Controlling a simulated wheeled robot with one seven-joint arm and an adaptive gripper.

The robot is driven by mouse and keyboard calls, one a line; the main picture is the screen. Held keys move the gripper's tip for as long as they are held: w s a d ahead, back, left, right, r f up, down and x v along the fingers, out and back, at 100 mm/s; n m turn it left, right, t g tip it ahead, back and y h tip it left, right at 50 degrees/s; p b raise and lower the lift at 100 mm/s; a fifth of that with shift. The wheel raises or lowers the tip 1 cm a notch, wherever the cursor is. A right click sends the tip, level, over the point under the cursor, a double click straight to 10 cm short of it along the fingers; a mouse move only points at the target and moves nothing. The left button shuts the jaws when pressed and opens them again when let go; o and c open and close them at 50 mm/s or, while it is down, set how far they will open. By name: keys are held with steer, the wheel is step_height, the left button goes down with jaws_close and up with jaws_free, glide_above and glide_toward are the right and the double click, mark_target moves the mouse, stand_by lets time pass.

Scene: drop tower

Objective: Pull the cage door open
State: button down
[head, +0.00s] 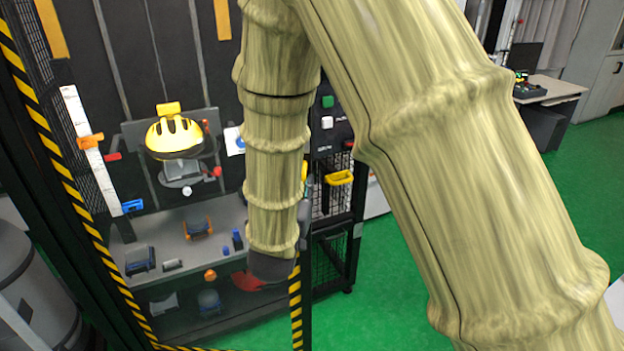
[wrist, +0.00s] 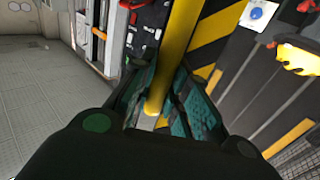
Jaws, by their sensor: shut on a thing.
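In the wrist view my gripper (wrist: 163,88) has its dark green fingers closed around a yellow bar, the cage door's handle (wrist: 182,45). The handle runs between the two fingers, beside a black-and-yellow striped door edge (wrist: 216,36). In the head view my arm covers most of the handle and the gripper's fingers. The striped edge (head: 296,305) shows just right of the arm's end. How far the door stands open cannot be told.
A yellow helmet (head: 174,136) is mounted inside the tower, above a grey shelf (head: 175,255) with several small parts. A control panel with green and white buttons (head: 327,122) is on the right. Green floor (head: 385,270) is clear at the right. A grey drum (head: 35,290) stands at the left.

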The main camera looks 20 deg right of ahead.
steer(key=shift+m+g+h, duration=0.4)
steer(key=shift+m+h, duration=0.1)
steer(key=shift+h, duration=0.1)
steer(key=shift+s+d+v, duration=0.15)
steer(key=shift+d+v, duration=0.05)
steer(key=shift+v, duration=1.15)
steer(key=shift+s+d+v, duration=0.1)
steer(key=shift+d+v, duration=0.1)
steer(key=shift+v, duration=1.15)
steer(key=shift+r, duration=0.1)
steer(key=c, duration=1.4)
jaws_free()
steer(key=shift+o, duration=0.2)
step_height(320, 180, up, 10)
steer(key=shift+c, duration=0.5)
